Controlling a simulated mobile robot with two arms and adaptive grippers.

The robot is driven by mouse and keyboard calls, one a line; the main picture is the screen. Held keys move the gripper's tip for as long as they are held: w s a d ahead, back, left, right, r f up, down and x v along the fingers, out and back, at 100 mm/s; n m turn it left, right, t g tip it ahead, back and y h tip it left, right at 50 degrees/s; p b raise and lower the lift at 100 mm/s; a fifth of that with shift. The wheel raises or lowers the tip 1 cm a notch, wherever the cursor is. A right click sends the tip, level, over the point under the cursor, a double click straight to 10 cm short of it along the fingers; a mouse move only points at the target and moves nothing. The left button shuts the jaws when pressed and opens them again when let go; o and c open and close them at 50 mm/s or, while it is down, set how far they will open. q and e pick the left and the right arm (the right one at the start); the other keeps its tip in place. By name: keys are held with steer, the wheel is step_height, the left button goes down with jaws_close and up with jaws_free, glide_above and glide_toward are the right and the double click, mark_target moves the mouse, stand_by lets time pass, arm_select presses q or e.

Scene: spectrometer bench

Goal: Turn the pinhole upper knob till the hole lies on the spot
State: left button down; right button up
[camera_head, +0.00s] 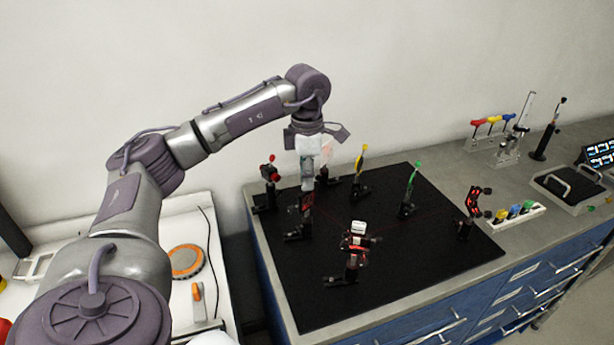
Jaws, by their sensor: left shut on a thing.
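My left gripper (307,186) comes down from above at the back left of the black breadboard (420,262). It is shut, with its tips at the top of a small dark mount with red edges (302,206), which looks like the pinhole mount. The upper knob is hidden between the fingers. The mount stands upright on a black base. The hole and the spot are too small to make out. My right gripper is not in view.
Other mounts stand close by: a red one (269,172), a yellow one (361,160), a green one (412,175), a red-black one (473,200) and one with a white top (358,228). Thin red beam lines cross the board. Its front right is bare.

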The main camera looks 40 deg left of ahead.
arm_select(q)
steer(key=shift+n, duration=0.7)
steer(key=c, duration=1.1)
jaws_free()
step_height(320, 180, up, 12)
